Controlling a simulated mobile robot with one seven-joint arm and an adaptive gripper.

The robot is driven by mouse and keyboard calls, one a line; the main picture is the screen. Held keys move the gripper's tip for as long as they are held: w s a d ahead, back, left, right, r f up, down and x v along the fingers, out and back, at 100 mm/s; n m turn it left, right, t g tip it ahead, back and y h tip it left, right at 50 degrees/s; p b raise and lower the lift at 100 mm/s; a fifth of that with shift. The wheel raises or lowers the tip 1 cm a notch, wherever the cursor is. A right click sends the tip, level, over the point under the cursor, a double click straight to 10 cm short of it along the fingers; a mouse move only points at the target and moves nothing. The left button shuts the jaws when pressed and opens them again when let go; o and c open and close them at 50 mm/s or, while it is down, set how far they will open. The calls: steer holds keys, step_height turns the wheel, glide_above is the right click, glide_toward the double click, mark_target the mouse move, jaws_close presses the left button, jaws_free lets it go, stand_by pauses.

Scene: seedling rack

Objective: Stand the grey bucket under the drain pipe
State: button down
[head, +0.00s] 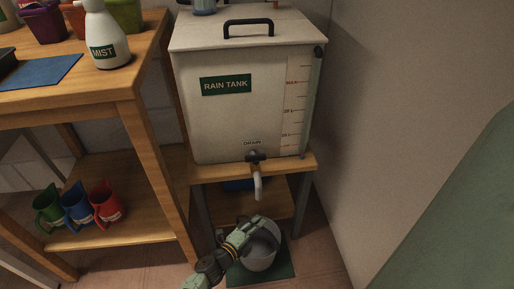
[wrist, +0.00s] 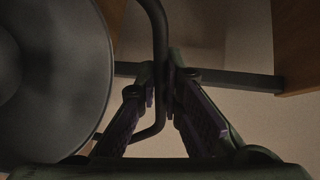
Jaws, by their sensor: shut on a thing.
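The grey bucket (head: 262,258) is below the rain tank's drain pipe (head: 258,186), over a green mat (head: 286,271) on the floor. Its mouth faces up; I cannot tell whether its base touches the mat. My gripper (head: 249,226) reaches in at the bucket's near left rim and hides part of it. In the wrist view my gripper (wrist: 167,85) is shut on a thin dark handle (wrist: 158,30), with the round bucket (wrist: 75,85) close at the left.
The white rain tank (head: 222,122) stands on a wooden stand (head: 292,165) with grey legs. A wooden rack at the left holds a spray bottle (head: 103,40) and green, blue and red jugs (head: 106,202). A wall (head: 400,90) closes the right side.

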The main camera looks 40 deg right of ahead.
steer(key=c, duration=2.2)
jaws_free()
steer(key=shift+f, duration=0.15)
steer(key=o, duration=0.5)
steer(key=shift+a+r, duration=0.1)
steer(key=shift+r, duration=0.2)
steer(key=v, duration=1.1)
steer(key=shift+s+a+p, duration=0.15)
steer(key=shift+a+p, duration=0.2)
steer(key=shift+p, duration=0.05)
